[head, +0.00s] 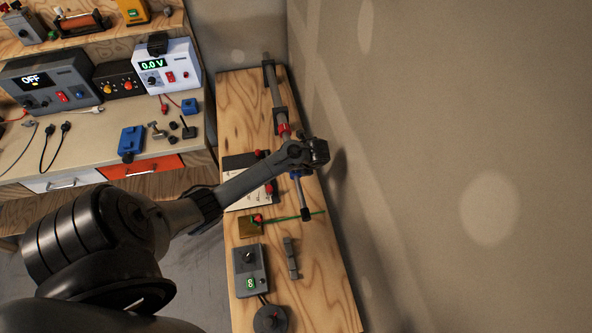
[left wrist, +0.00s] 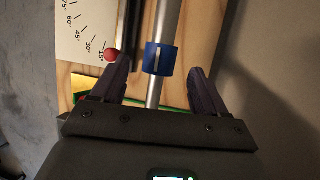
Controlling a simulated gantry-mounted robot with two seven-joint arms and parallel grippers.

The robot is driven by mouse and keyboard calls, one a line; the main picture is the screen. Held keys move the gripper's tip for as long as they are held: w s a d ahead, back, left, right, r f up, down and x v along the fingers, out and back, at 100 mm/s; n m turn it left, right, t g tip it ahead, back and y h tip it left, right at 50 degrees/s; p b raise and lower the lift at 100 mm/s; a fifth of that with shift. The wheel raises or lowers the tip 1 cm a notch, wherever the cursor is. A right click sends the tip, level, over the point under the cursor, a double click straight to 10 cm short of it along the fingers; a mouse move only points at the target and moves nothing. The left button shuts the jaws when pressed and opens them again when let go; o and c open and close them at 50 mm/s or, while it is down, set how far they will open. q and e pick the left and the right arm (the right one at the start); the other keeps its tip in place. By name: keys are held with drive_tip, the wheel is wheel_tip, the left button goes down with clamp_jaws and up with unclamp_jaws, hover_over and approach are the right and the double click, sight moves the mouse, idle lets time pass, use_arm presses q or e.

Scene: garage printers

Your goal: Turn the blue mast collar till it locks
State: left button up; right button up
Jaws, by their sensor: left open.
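The blue mast collar (head: 296,174) sits around a thin grey mast (head: 303,193) over the wooden bench. In the left wrist view the collar (left wrist: 151,57) has a pale vertical mark on its face. My left gripper (left wrist: 157,80) is open. Its two dark fingers stand on either side of the mast, with the collar between them in the picture and gaps on both sides. In the head view my left gripper (head: 318,151) is above the mast, partly hiding it near the collar. The right gripper does not show.
A red collar (head: 284,129) is farther up the mast. A white angle card (left wrist: 83,30) with a red ball (left wrist: 110,55) lies left of it. A control box (head: 250,270) and grey bracket (head: 291,258) are nearer. A wall (head: 440,150) rises close on the right.

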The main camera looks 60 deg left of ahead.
use_arm(q)
drive_tip(key=shift+x, duration=2.45)
